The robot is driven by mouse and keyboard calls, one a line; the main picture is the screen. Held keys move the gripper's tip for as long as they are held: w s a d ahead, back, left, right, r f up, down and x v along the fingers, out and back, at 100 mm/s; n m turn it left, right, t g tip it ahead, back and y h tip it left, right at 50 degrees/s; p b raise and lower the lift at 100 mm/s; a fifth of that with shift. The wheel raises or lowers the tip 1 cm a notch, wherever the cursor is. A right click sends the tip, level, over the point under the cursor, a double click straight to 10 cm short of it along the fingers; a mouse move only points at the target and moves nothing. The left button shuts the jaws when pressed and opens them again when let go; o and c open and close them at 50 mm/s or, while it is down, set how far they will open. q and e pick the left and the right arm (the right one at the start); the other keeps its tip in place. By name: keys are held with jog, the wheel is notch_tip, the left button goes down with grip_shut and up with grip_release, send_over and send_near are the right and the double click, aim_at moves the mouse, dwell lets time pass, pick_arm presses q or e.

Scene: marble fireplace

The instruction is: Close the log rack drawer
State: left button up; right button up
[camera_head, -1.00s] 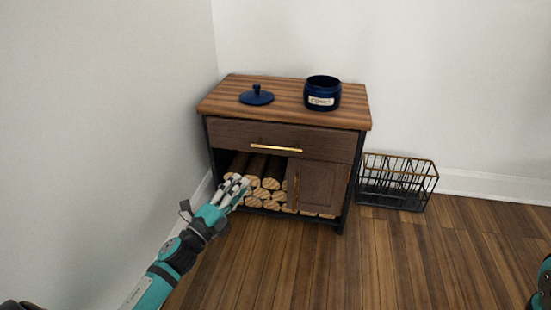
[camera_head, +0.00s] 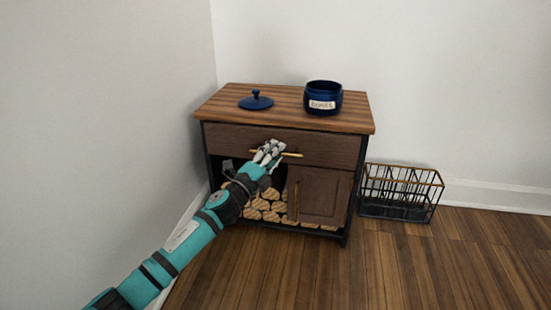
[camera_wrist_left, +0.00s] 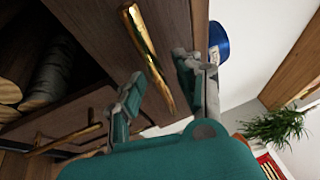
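The log rack drawer (camera_head: 335,148) is a dark wood front just under the wooden top of the rack (camera_head: 290,121). I cannot tell from here whether it stands out slightly or is flush. Its gold bar handle (camera_head: 291,154) also shows in the left wrist view (camera_wrist_left: 146,57). My left gripper (camera_head: 268,150) is at the left part of this handle, in front of the drawer. In the left wrist view, its two fingers (camera_wrist_left: 158,78) are apart, with the handle between them in the picture. I cannot tell whether they touch it. My right gripper is out of view.
Below the drawer are an open bay of stacked logs (camera_head: 263,207) and a small door (camera_head: 323,195). A blue jar (camera_head: 323,96) and its lid (camera_head: 256,101) sit on top. A black wire basket (camera_head: 399,194) stands right of the rack. A wall is close on the left.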

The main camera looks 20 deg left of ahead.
pick_arm(q)
jog(key=shift+w+r, duration=0.1)
jog(key=shift+w, duration=0.15)
grip_shut()
dwell(0.4)
